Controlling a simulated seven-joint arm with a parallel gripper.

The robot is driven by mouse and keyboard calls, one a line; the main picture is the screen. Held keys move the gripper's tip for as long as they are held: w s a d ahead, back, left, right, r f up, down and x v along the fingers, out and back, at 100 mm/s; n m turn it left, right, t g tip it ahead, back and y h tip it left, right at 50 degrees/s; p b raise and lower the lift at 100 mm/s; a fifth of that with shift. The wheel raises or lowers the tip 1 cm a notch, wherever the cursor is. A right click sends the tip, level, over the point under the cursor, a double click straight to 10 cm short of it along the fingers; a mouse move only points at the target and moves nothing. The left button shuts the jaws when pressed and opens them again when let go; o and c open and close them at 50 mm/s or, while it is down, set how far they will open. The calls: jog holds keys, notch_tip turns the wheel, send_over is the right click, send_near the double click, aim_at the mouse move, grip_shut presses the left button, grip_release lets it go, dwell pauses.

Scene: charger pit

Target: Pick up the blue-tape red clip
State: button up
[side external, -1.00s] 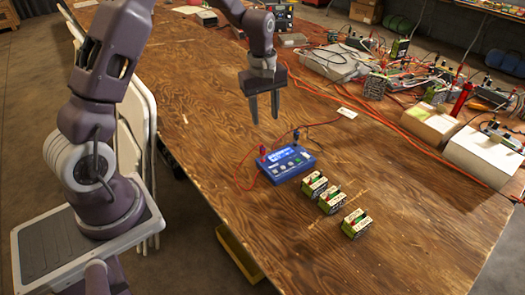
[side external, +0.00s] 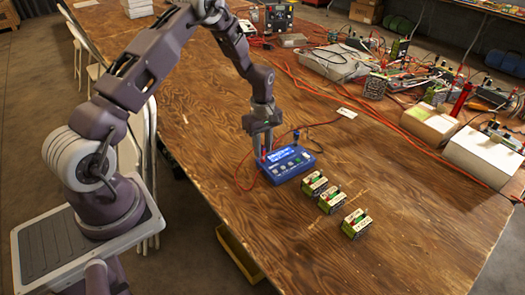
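A blue charger (side external: 286,165) with a lit display lies on the wooden table. A small red clip (side external: 263,156) shows at its left back corner, joined to a red wire; blue tape on it is too small to make out. My gripper (side external: 263,150) points down at that corner, with its fingertips at the red clip and partly hiding it. A bit of red shows between the fingers. I cannot tell whether they are closed on it. A dark blue clip or plug (side external: 296,136) stands behind the charger, apart from my gripper.
Several green-and-white battery packs (side external: 331,200) stand in a row right of the charger. Red cables (side external: 375,118) and a small white tag (side external: 347,113) lie behind. Boxes and electronics (side external: 430,122) crowd the back right. The front of the table is clear.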

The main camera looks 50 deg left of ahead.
aim_at(263, 146)
grip_shut()
notch_tip(263, 146, up, 10)
jog(key=shift+r, duration=0.1)
jog(key=w+d+m, duration=0.2)
jog(key=d+m, duration=0.6)
jog(key=m, duration=0.1)
jog(key=w+d+f+m, duration=0.1)
jog(key=w+d+m, duration=0.1)
jog(key=d+m, duration=0.7)
jog(key=shift+w+f, duration=0.25)
